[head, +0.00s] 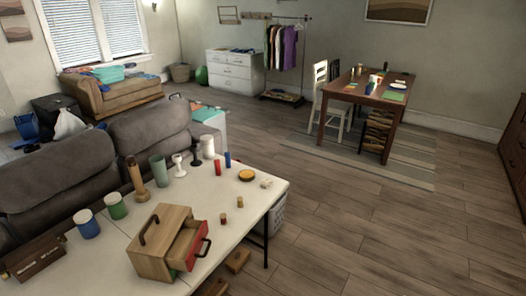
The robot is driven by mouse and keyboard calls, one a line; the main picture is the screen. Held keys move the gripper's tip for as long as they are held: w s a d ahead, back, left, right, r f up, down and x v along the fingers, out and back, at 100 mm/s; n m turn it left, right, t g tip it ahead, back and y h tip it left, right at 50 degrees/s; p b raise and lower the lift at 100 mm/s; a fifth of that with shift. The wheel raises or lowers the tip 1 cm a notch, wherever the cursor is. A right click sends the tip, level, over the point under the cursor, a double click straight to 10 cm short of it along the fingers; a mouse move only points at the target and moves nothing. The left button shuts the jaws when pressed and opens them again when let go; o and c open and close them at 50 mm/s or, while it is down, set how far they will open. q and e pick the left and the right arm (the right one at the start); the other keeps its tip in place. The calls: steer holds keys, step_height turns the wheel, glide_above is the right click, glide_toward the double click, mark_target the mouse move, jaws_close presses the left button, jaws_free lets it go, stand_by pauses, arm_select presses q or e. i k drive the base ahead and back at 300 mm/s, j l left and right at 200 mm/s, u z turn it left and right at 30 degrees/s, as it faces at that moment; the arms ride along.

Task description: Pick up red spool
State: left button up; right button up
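A small red cylinder, which looks like the red spool (218,169), stands upright near the far end of the white table (262,196). A similar blue cylinder (228,159) stands just behind it to the right. The yellow-topped round disc (247,175) lies to its right, apart from it. Neither of my grippers is in view. Nothing visibly hides the red spool.
A wooden box (160,255) with a red-fronted drawer (192,250) pulled out stands at the near end. Blue (87,224) and green (116,207) cans, a green cup (158,171) and small brown cylinders (223,219) share the table. A grey sofa (60,180) lies behind; floor is clear on the right.

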mark_target(222, 216)
steer(key=u, duration=0.65)
steer(key=i+l+u, duration=0.1)
steer(key=l+u, duration=1.1)
steer(key=l, duration=0.8)
